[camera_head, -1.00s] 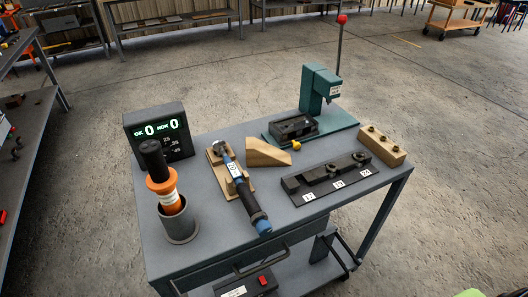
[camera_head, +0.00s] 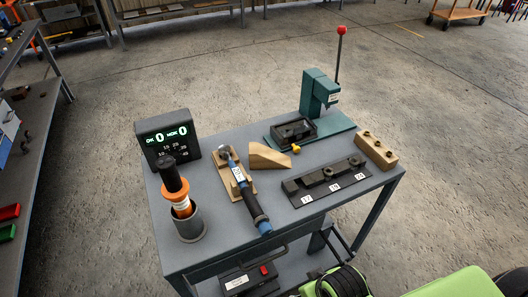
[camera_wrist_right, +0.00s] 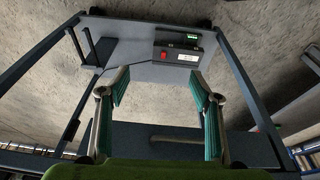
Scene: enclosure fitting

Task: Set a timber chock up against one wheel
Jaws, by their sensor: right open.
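The timber chock (camera_head: 268,157), a pale wooden wedge, lies on top of the grey cart (camera_head: 222,210), behind the black numbered strip, with nothing holding it. In the right wrist view my right gripper (camera_wrist_right: 160,97) is open and empty, its teal-padded fingers spread in front of the cart's lower shelf (camera_wrist_right: 140,66). No wheel shows clearly; dark shapes at the shelf's far corners may be wheels. My left gripper is not in view.
Around the chock stand a torque wrench on a wooden rest (camera_head: 243,190), a green press (camera_head: 318,95), a display (camera_head: 168,140), a cup with an orange-handled tool (camera_head: 188,222) and a wooden peg block (camera_head: 376,150). A box with a red button (camera_head: 247,279) sits on the lower shelf.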

